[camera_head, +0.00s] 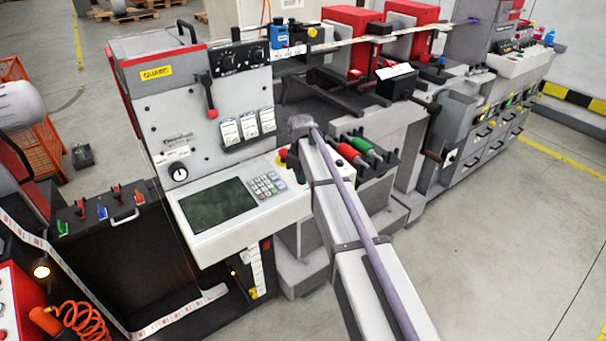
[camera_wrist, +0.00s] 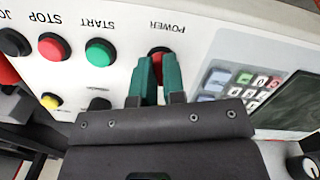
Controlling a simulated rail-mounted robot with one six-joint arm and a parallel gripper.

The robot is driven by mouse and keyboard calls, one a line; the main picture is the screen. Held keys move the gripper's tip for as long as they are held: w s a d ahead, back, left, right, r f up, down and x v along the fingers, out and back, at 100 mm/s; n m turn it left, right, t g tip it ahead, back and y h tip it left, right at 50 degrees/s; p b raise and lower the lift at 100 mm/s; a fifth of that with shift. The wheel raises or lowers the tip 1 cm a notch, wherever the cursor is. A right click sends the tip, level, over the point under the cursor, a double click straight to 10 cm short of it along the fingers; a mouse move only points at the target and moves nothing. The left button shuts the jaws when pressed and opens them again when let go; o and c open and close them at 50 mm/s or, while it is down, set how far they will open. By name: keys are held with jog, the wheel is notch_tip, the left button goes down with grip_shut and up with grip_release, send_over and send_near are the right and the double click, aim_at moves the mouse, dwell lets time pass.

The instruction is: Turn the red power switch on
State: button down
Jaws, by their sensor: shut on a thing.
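The red power switch (camera_wrist: 158,53) sits under the POWER label on the white control panel (camera_wrist: 130,18), which appears upside down in the wrist view. My gripper (camera_wrist: 159,78) has its two green fingers closed on either side of the switch. The fingers and dark gripper body hide the switch's lower part, so its exact turn angle cannot be read. In the head view my arm reaches to the right end of the panel (camera_head: 205,250) and hides the switch and the fingertips.
In the wrist view a green START button (camera_wrist: 99,52), a red STOP button (camera_wrist: 53,46) and a yellow button (camera_wrist: 50,101) lie left of my fingers. A keypad (camera_wrist: 240,85) and dark screen (camera_wrist: 295,108) lie right. Red and green rollers (camera_head: 362,145) stand right of my arm.

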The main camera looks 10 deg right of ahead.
jog(key=m, duration=0.4)
jog(key=shift+m+y, duration=0.3)
jog(key=shift+m, duration=0.1)
jog(key=shift+m+y, duration=0.3)
jog(key=shift+m, duration=1.6)
jog(key=c, duration=1.2)
grip_release()
notch_tip(320, 180, up, 11)
jog(key=p, duration=1)
jog(key=shift+d+p, duration=0.35)
jog(key=shift+p, duration=0.05)
